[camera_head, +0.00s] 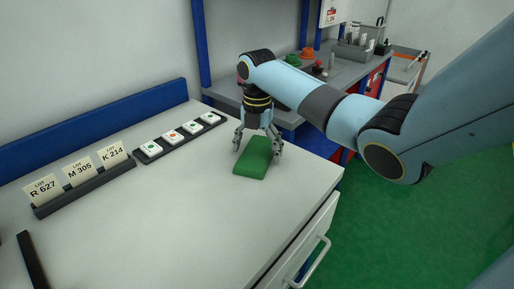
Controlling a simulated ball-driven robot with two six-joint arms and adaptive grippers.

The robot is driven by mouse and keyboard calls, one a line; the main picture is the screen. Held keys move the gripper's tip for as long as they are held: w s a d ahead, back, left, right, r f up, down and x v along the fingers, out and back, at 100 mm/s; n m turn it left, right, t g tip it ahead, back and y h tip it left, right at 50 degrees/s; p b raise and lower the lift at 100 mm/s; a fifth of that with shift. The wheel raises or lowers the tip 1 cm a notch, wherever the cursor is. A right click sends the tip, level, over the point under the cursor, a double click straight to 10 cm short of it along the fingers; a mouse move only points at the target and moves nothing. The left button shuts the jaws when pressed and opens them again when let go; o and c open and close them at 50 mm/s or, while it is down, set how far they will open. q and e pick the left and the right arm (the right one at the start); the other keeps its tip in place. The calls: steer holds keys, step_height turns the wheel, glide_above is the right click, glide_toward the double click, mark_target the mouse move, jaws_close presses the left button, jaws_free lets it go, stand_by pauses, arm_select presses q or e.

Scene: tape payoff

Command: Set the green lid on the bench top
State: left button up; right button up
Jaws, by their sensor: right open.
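The green lid (253,164) is a flat rectangular piece lying on the pale grey bench top (180,220), near its right edge. My right gripper (256,152) points down over the far end of the lid. Its fingers are spread, one on each side of the lid, and it is open. I cannot tell whether the fingers touch the lid. My left gripper does not show.
A dark rack with several lot cards (80,174) and a strip of several white buttons (180,136) lie along the back left. A dark bar (31,262) lies at front left. A second bench (345,70) stands behind. The middle of the bench top is clear.

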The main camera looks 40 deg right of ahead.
mark_target(258, 152)
step_height(258, 152, up, 12)
stand_by(0.5)
steer(key=shift+s, duration=0.1)
stand_by(0.4)
